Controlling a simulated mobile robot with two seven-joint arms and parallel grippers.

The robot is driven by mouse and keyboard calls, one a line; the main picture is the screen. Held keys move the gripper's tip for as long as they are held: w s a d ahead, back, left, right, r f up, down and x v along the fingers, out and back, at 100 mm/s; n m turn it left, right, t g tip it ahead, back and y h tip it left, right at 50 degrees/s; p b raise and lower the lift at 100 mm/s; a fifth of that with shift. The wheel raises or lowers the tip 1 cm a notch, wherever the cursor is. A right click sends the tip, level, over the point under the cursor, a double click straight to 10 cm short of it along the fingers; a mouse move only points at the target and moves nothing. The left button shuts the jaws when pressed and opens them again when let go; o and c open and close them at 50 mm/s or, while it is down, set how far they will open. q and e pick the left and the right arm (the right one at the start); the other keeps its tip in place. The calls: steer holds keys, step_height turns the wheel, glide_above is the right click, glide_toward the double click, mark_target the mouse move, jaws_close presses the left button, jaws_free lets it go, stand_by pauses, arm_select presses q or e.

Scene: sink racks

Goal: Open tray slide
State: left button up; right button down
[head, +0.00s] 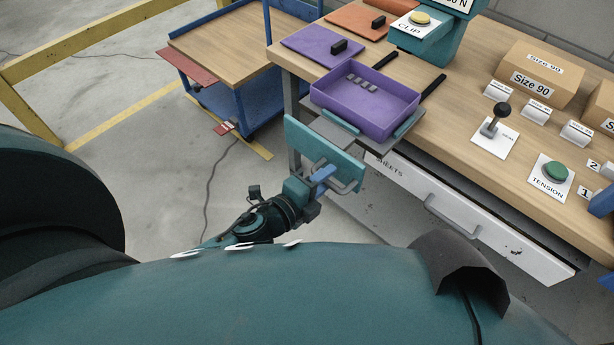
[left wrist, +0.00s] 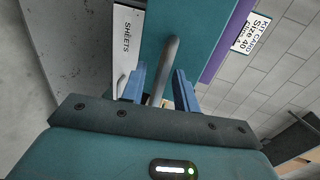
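The tray slide has a teal front panel (head: 325,150) with a grey bar handle (head: 342,184). Behind the panel, a purple tray (head: 375,118) stands on a grey plate that juts past the table's front edge. Black rails (head: 434,86) show behind the tray. My left gripper (head: 322,174) is at the handle. In the left wrist view, its two blue fingers (left wrist: 158,88) stand on either side of the grey handle bar (left wrist: 170,58), with narrow gaps beside it. The fingers look open around the bar. My right gripper is out of view.
A white drawer marked SHEETS (head: 470,215) with its own handle lies below the tabletop to the right. A lever (head: 492,125) and a green TENSION button (head: 555,171) stand on the table. A blue cart (head: 225,60) is at the back left.

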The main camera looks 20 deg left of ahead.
arm_select(q)
steer(key=b+v, duration=0.1)
steer(key=v, duration=1.1)
steer(key=shift+s+b, duration=0.3)
steer(key=shift+r, duration=0.1)
